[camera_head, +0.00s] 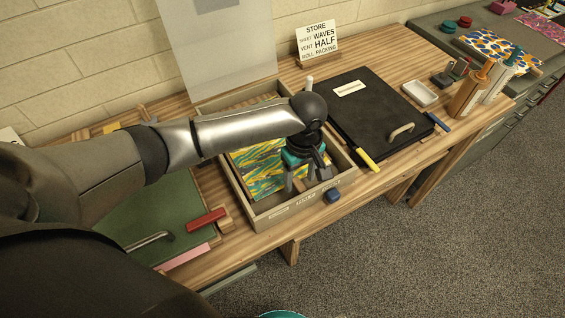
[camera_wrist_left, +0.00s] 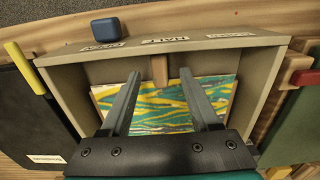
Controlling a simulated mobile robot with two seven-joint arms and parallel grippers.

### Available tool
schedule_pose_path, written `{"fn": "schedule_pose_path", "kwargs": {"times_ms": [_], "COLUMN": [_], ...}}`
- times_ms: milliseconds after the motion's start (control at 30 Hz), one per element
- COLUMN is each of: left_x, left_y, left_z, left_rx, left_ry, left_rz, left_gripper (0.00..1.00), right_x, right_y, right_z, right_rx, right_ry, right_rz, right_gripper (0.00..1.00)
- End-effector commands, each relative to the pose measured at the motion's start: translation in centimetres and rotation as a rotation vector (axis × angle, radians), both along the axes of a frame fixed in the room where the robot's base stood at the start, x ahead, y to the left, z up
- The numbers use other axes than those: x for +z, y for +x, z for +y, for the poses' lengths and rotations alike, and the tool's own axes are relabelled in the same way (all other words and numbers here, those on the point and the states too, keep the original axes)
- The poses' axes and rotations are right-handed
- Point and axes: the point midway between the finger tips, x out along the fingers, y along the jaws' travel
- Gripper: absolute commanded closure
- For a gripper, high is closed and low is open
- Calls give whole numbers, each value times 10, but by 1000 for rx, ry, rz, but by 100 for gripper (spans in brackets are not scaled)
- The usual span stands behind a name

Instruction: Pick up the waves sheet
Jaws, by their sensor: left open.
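The waves sheet (camera_head: 255,173), patterned in yellow, green, teal and white, lies inside an open wooden tray (camera_head: 271,219) in the head view. In the left wrist view the sheet (camera_wrist_left: 155,104) lies on the tray floor, partly hidden by my fingers. My left gripper (camera_head: 308,186) points down over the front right part of the tray. In the left wrist view its two fingers (camera_wrist_left: 159,76) are spread apart with nothing between them. My left forearm hides the back part of the sheet. My right gripper is not in view.
A black lidded case (camera_head: 372,112) with a handle stands right of the tray. A green board (camera_head: 150,215) lies left. A blue knob (camera_head: 332,196) sits at the tray's front. A sign (camera_head: 318,42) reading "waves", "half" and "packing" stands behind. Bottles (camera_head: 470,92) stand right.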

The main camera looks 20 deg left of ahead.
Motion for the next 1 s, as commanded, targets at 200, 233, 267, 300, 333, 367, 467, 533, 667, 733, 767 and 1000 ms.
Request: {"fn": "schedule_pose_path", "kwargs": {"times_ms": [200, 233, 267, 300, 333, 367, 467, 533, 667, 733, 767, 1000], "left_x": [-16, -16, -16, -16, -15, -15, -15, -15, -15, -15, -15, -15], "left_y": [0, 0, 0, 0, 0, 0, 0, 0, 0, 0, 0, 0], "left_z": [0, 0, 0, 0, 0, 0, 0, 0, 0, 0, 0, 0], "left_rx": [0, 0, 0, 0, 0, 0, 0, 0, 0, 0, 0, 0], "left_ry": [0, 0, 0, 0, 0, -1, -1, -1, -1, -1, -1, -1], "left_rz": [-1, -1, -2, -2, -1, -1, -2, -2, -2, -2, -2, -2], "left_gripper": [38, 38, 38, 38, 38, 38, 48, 55, 70, 78, 81, 100], "right_x": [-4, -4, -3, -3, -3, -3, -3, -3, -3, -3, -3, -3], "right_y": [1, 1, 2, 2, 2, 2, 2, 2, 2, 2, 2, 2], "right_z": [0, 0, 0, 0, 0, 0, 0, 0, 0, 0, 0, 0], "right_rx": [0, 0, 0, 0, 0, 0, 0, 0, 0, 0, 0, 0], "right_ry": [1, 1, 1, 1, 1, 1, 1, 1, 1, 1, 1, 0], "right_rz": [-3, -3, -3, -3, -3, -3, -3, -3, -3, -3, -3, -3], "right_gripper": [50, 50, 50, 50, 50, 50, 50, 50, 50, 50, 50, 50]}}
